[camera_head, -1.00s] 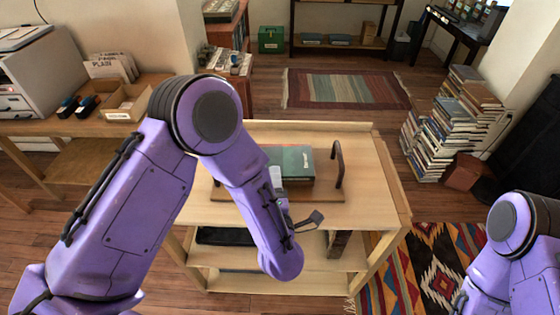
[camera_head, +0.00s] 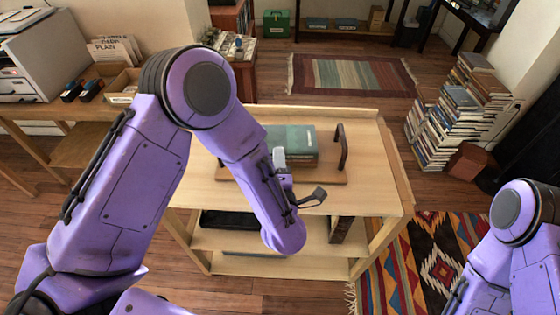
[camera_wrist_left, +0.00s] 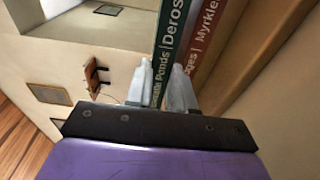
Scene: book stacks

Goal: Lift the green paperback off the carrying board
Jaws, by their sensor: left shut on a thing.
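The green paperback (camera_head: 292,139) lies on the wooden carrying board (camera_head: 330,178) on top of a pale wooden cart. My left arm covers its left part. My left gripper (camera_head: 280,158) is at the book's near edge. In the left wrist view, the fingers of my gripper (camera_wrist_left: 163,92) are shut on the green spine (camera_wrist_left: 167,45), which carries white lettering. A red-brown spine (camera_wrist_left: 208,45) lies right against the green one. I cannot tell whether there is a gap under the green book. My right gripper is out of view; only its arm shows at the right.
The board's dark right handle (camera_head: 342,146) stands just right of the book. The cart top (camera_head: 375,160) is bare to the right. The lower shelves hold a dark flat item (camera_head: 226,220) and an upright book (camera_head: 340,230). Stacked books (camera_head: 455,120) stand on the floor at right.

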